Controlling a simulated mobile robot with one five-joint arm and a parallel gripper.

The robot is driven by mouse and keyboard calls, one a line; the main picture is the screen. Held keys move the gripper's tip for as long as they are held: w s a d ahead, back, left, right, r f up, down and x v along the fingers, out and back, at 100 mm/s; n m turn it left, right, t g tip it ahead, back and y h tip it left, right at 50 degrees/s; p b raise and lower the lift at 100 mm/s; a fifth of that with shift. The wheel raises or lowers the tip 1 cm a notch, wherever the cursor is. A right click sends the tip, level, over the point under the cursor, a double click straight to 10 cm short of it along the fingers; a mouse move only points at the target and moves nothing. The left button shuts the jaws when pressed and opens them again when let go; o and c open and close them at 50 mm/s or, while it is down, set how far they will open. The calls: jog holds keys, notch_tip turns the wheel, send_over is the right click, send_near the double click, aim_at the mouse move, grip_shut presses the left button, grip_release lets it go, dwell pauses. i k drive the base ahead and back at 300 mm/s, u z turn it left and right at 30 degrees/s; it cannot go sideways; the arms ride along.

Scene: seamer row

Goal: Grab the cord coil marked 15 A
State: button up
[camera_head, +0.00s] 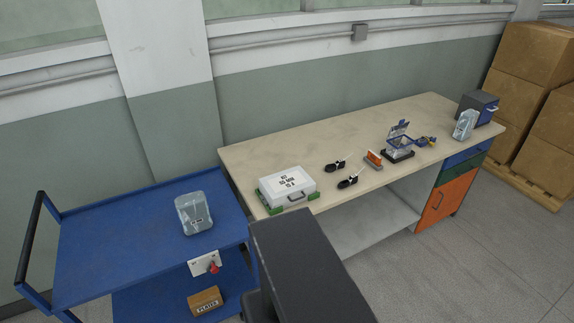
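Two black cord coils lie on the beige workbench (330,125), one behind the other. The rear coil (332,168) and the front coil (345,184) each have a white tag or tie on the right side. Any marking on them is too small to read, so I cannot tell which is marked 15 A. Nothing touches either coil. A dark grey block at the bottom centre appears to be part of my own body. My gripper is not in view.
A white case (284,184) with printed lettering stands left of the coils, on green supports. An orange block (373,158) and a blue-handled device (398,146) are to their right. A blue cart (120,245) holding a clear bag (194,213) stands left of the bench.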

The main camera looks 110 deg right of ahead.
aim_at(340, 164)
jog(key=u, duration=0.1)
jog(key=k, duration=2.75)
jog(key=z, duration=1.2)
jog(key=i, duration=1)
